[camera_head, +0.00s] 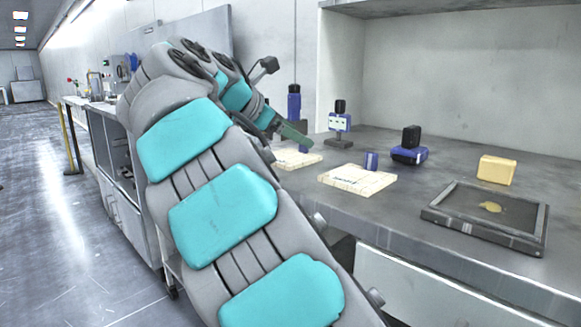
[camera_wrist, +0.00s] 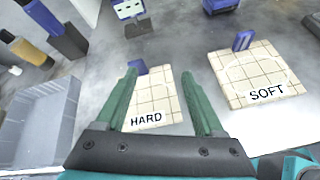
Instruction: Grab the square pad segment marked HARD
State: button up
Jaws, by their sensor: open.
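The square pad segment marked HARD (camera_wrist: 153,98) lies flat on the grey bench in the wrist view, a cream tile with a grid of lines. My gripper (camera_wrist: 158,74) is open and empty, its two green fingers seen on either side of the HARD pad. The left finger covers part of the pad's left side. I cannot tell the height of the fingers above it. A similar pad marked SOFT (camera_wrist: 262,74) lies to the right. In the head view my gripper (camera_head: 292,135) is over the farther pad (camera_head: 296,158); the nearer pad (camera_head: 352,181) lies clear of it.
Small blue blocks stand at the far edges of the HARD pad (camera_wrist: 138,66) and SOFT pad (camera_wrist: 243,40). A grey bin (camera_wrist: 30,115) is at the left. A blue and black device (camera_head: 409,152), a yellow block (camera_head: 496,170) and a dark framed tray (camera_head: 455,212) stand farther right.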

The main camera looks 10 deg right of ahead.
aim_at(297, 154)
jog(key=a+n, duration=0.1)
jog(key=w+a+f+n, duration=0.1)
jog(key=a+n+h, duration=0.1)
jog(key=n, duration=0.1)
jog(key=shift+w+a+f+t, duration=0.2)
jog(key=shift+w+t, duration=0.05)
jog(key=shift+t, duration=0.15)
jog(key=shift+b+x, duration=0.45)
jog(key=shift+x, duration=0.65)
jog(key=x, duration=0.3)
jog(key=b+x, duration=0.1)
jog(key=x, duration=0.1)
jog(key=shift+w+d+r, duration=0.1)
jog(key=shift+w+r, duration=0.05)
jog(key=shift+w, duration=0.35)
grip_shut()
